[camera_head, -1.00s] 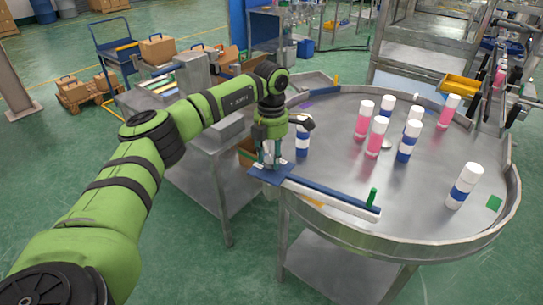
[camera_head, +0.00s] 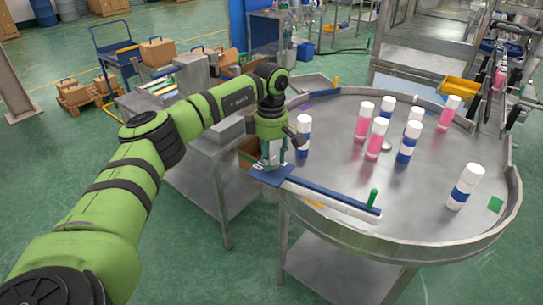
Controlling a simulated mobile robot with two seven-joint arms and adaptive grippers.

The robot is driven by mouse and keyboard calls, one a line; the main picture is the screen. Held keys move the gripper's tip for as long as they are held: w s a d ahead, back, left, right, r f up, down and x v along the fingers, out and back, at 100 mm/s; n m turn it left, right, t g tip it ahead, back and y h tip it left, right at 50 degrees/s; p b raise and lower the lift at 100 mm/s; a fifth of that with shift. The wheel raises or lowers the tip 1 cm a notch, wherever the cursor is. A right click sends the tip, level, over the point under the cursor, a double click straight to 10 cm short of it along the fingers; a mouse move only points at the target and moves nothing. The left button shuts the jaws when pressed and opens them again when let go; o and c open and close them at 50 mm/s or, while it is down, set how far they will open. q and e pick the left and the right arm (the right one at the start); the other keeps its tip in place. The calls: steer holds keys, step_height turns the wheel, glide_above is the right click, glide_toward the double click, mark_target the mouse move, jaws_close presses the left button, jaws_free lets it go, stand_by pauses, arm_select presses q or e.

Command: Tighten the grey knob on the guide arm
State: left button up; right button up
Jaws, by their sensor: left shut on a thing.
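The guide arm (camera_head: 330,193) is a long blue and white bar that reaches over the near left edge of the round metal table. A blue plate (camera_head: 268,175) is at its left end, and a green upright peg (camera_head: 372,197) stands near its right end. My left gripper (camera_head: 271,163) points down at the blue plate. It is shut on the grey knob there, which is mostly hidden between the fingers. My right gripper is not in view.
The round metal table (camera_head: 335,140) has a raised rim. Several white-capped bottles with pink or blue bands stand on it, one bottle (camera_head: 303,136) close beside my left wrist. The table's front middle is clear.

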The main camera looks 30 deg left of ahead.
arm_select(q)
steer(key=shift+s+f+m, duration=0.15)
steer(key=shift+f+m, duration=0.05)
steer(key=shift+m, duration=0.3)
steer(key=o, duration=1.1)
steer(key=shift+a, duration=0.1)
steer(key=shift+o, duration=0.2)
steer(key=shift+r, duration=0.1)
steer(key=shift+r, duration=0.5)
step_height(320, 180, up, 11)
steer(key=shift+f, duration=0.1)
